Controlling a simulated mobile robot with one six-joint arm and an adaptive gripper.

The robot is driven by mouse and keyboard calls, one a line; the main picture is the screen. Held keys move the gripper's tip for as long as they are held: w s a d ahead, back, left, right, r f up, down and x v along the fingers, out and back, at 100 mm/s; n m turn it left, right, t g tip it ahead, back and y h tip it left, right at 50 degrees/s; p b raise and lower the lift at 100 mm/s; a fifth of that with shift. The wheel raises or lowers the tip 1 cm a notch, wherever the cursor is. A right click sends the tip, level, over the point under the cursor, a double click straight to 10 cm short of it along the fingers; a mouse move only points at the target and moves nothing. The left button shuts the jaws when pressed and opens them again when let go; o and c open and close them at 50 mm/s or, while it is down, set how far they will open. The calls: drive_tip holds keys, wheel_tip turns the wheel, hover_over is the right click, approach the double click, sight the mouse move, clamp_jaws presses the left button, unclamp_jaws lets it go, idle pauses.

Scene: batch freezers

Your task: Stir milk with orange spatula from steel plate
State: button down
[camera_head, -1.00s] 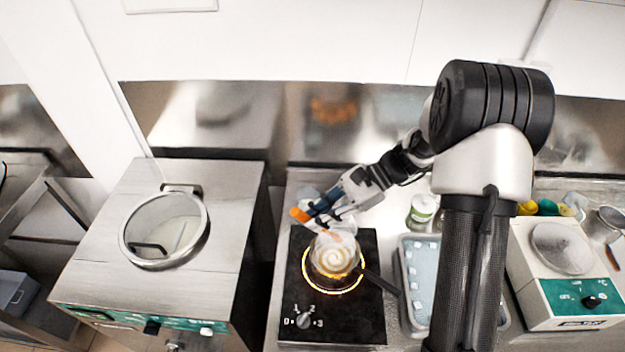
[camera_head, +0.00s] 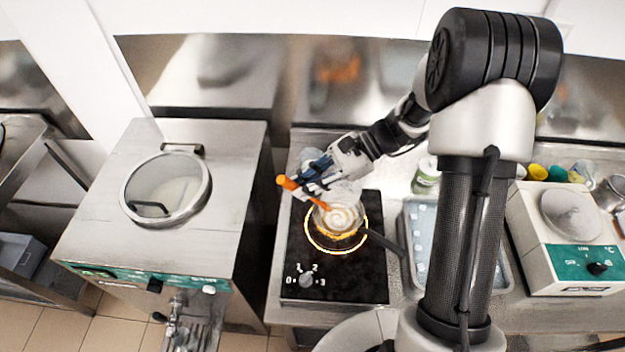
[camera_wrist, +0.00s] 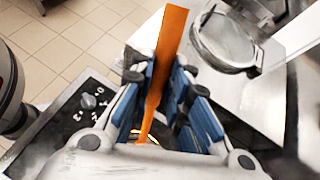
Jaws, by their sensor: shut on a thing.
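My gripper (camera_head: 318,174) is shut on the orange spatula (camera_head: 288,184), and it also shows in the wrist view (camera_wrist: 168,95). The spatula (camera_wrist: 170,45) tilts, with its free handle end up and to the left in the head view. Its lower end reaches down into a pot of white milk (camera_head: 338,216) with a swirl on its surface. The pot stands on a black hot plate (camera_head: 345,285) with a glowing ring (camera_head: 322,245). The pot's dark handle (camera_head: 385,243) points right. My gripper hides part of the pot's far side. I cannot tell how deep the spatula tip sits.
A steel batch freezer (camera_head: 100,225) with a round clear lid (camera_head: 165,188) stands at the left. A tray with pale blocks (camera_head: 412,250), a green-labelled jar (camera_head: 426,178) and a white scale (camera_head: 570,255) are to the right. My arm crosses the counter between them.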

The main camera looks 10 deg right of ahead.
sight(319, 202)
drive_tip(key=shift+s+a+f+b, duration=0.2)
drive_tip(key=shift+a+f+b, duration=0.2)
drive_tip(key=shift+a+f, duration=0.15)
drive_tip(key=shift+w+d+f+b, duration=0.25)
drive_tip(key=shift+d+f+b, duration=0.5)
drive_tip(key=shift+f, duration=0.55)
drive_tip(key=shift+w+d+f+b, duration=0.3)
drive_tip(key=shift+d+f+b, duration=0.5)
drive_tip(key=shift+f, duration=0.55)
drive_tip(key=shift+w+d+f+b, duration=0.25)
drive_tip(key=shift+d+f+b, duration=0.5)
drive_tip(key=shift+f, duration=0.55)
drive_tip(key=shift+s+d, duration=0.1)
